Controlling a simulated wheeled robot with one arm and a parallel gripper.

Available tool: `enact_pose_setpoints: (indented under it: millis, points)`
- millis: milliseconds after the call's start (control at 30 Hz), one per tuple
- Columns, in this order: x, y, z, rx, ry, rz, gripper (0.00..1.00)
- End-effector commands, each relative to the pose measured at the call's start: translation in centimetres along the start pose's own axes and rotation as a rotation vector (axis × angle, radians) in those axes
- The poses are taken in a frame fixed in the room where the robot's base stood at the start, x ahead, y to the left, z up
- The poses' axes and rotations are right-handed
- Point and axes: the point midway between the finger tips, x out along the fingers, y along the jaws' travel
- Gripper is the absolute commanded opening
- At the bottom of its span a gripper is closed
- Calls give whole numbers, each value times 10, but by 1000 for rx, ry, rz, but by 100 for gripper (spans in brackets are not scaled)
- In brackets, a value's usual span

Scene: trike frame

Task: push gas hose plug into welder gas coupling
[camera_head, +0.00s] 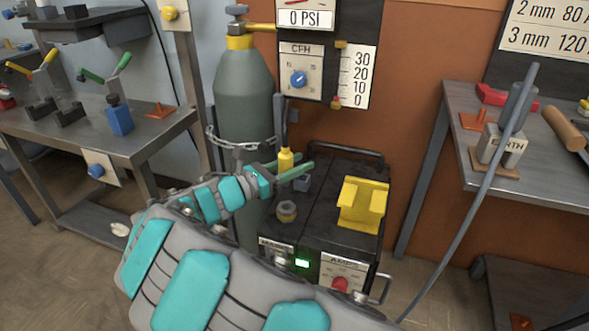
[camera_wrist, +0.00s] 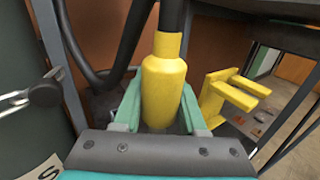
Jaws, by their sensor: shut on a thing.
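The yellow gas hose plug (camera_head: 286,159) is upright between the green fingers of my gripper (camera_head: 291,169), above the left part of the black welder (camera_head: 332,195). In the wrist view the plug (camera_wrist: 164,90) fills the space between both fingers (camera_wrist: 160,107), and a dark hose (camera_wrist: 173,14) runs up from its narrow end. My gripper is shut on the plug. The plug's lower end is hidden by the fingers.
A chained green gas cylinder (camera_head: 244,95) stands just left of the welder. A yellow holder (camera_head: 362,205) rises on its top right and also shows in the wrist view (camera_wrist: 228,94). Workbenches (camera_head: 95,130) stand left and right (camera_head: 540,175).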

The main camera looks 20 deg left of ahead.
Motion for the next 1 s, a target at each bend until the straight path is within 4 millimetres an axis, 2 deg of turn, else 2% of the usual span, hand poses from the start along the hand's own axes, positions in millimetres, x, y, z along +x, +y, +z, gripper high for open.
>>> enact_pose_setpoints:
  millis: [367,1000]
  points:
    - [0,0,4,1,-2,1,0]
    - [0,0,-53,-1,-1,1,0]
